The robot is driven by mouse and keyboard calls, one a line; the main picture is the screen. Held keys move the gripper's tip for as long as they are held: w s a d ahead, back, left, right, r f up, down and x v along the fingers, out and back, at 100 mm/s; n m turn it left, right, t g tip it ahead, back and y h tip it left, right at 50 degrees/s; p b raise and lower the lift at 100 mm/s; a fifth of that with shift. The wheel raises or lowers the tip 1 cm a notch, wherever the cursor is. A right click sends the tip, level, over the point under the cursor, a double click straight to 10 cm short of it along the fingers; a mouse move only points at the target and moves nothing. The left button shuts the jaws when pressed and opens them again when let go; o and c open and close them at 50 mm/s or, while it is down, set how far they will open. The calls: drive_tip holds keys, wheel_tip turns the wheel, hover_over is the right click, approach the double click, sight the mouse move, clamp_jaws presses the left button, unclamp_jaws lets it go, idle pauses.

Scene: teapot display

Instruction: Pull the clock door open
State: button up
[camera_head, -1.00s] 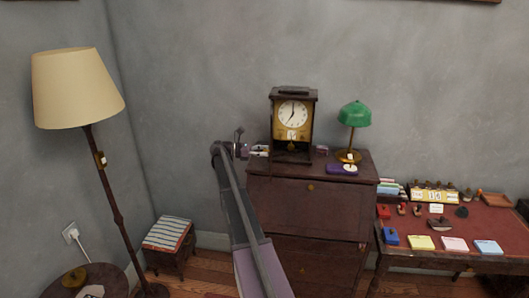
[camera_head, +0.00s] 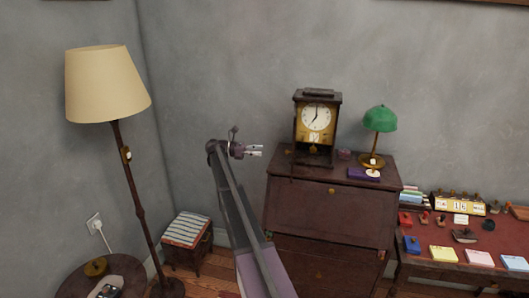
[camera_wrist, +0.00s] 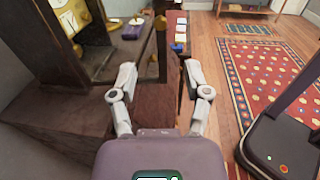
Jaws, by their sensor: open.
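The dark wooden clock (camera_head: 316,157) stands on the cabinet, its white dial facing the room. In the wrist view its dial (camera_wrist: 72,14) is at the upper left. The clock door (camera_wrist: 161,55) appears swung out from the body, its dark edge post upright with a brass knob (camera_wrist: 160,22) on it; exactly how far it is open I cannot tell. My gripper (camera_head: 257,150) is left of the clock, apart from it. In the wrist view my gripper (camera_wrist: 160,72) is open and empty, with the door post beyond and between its fingers.
The cabinet (camera_head: 325,205) carries the clock, a green lamp (camera_head: 380,119) and a purple item (camera_head: 363,174). A desk (camera_head: 455,243) with stamps and pads stands at right. A floor lamp (camera_head: 108,85) and striped stool (camera_head: 187,229) are at left.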

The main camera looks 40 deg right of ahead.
drive_tip(key=shift+w+a, duration=0.1)
drive_tip(key=shift+a, duration=0.1)
drive_tip(key=c, duration=0.6)
drive_tip(key=shift+s+a+f, duration=0.2)
drive_tip(key=shift+s+f, duration=0.05)
drive_tip(key=shift+s, duration=0.05)
clamp_jaws()
drive_tip(key=s+a+f+m+t+y, duration=0.3)
drive_tip(key=s+a+f, duration=0.3)
drive_tip(key=s+a, duration=0.3)
drive_tip(key=s+a+f+m+t+y, duration=0.3)
drive_tip(key=s+a, duration=0.6)
drive_tip(key=a, duration=0.9)
drive_tip(key=s+a+f+m+t+y, duration=0.3)
drive_tip(key=s+a+f+t+y, duration=0.3)
drive_tip(key=s+a+f, duration=0.3)
drive_tip(key=a+y, duration=0.1)
drive_tip(key=a, duration=0.3)
drive_tip(key=shift+a+m, duration=0.25)
drive_tip(key=shift+m, duration=0.05)
